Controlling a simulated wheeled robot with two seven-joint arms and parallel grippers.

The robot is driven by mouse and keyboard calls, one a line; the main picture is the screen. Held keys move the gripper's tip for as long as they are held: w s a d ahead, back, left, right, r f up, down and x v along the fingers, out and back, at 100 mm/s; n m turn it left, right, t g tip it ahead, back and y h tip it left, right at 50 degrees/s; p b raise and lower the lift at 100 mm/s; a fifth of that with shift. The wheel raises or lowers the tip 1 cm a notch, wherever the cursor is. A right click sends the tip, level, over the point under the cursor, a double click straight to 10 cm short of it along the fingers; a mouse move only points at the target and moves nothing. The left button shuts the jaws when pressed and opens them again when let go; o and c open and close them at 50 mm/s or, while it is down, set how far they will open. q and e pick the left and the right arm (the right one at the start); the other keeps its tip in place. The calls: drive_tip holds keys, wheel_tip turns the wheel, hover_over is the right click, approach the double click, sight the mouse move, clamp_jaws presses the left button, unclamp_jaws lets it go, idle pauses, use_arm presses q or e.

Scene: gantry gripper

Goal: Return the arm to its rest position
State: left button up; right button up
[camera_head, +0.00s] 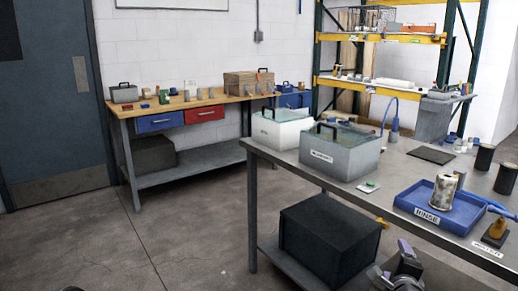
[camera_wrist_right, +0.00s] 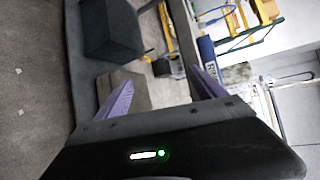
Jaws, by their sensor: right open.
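My right gripper (camera_head: 404,250) is low at the bottom of the head view, in front of the near edge of the steel table. In the right wrist view its two purple fingers (camera_wrist_right: 162,82) are spread apart with nothing held between them. The steel table (camera_head: 290,166) is beyond it, with a blue tray labelled RINSE (camera_head: 405,202) holding a metal can (camera_head: 442,192). The tray also shows at an angle in the wrist view (camera_wrist_right: 207,48). My left gripper is not in view.
A black box (camera_head: 325,238) stands on the table's lower shelf, left of the right gripper. Lidded grey (camera_head: 340,158) and white (camera_head: 277,132) baths stand on the table. A wooden workbench (camera_head: 190,101) is against the wall. The floor (camera_head: 170,235) at left is clear.

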drive_tip(key=s+a+f+n+g+y+p, duration=0.25)
drive_tip(key=s+a+f+n, duration=0.25)
drive_tip(key=a+f+n, duration=0.4)
drive_tip(key=s+a+f+n+g+y+p, duration=0.2)
drive_tip(key=s+a+f+n+g+y, duration=0.2)
drive_tip(key=s+a+f+n, duration=0.5)
drive_tip(key=s+a+f+n+g+y+p, duration=0.1)
drive_tip(key=s+a+f+g, duration=0.1)
drive_tip(key=s, duration=0.4)
drive_tip(key=s+a+f+n+g+p, duration=0.2)
drive_tip(key=s+a+f, duration=0.2)
drive_tip(key=s+a, duration=0.1)
drive_tip(key=s+a+f+n+g+y+p, duration=0.1)
drive_tip(key=s+a+f+g+p, duration=0.1)
drive_tip(key=s, duration=0.5)
wheel_tip(320, 180, down, 2)
drive_tip(key=a+g, duration=0.1)
drive_tip(key=a, duration=0.1)
drive_tip(key=shift+s+a+n+y, duration=0.25)
drive_tip(key=shift+a+n+y, duration=0.05)
drive_tip(key=shift+n+y, duration=0.1)
drive_tip(key=shift+d, duration=0.1)
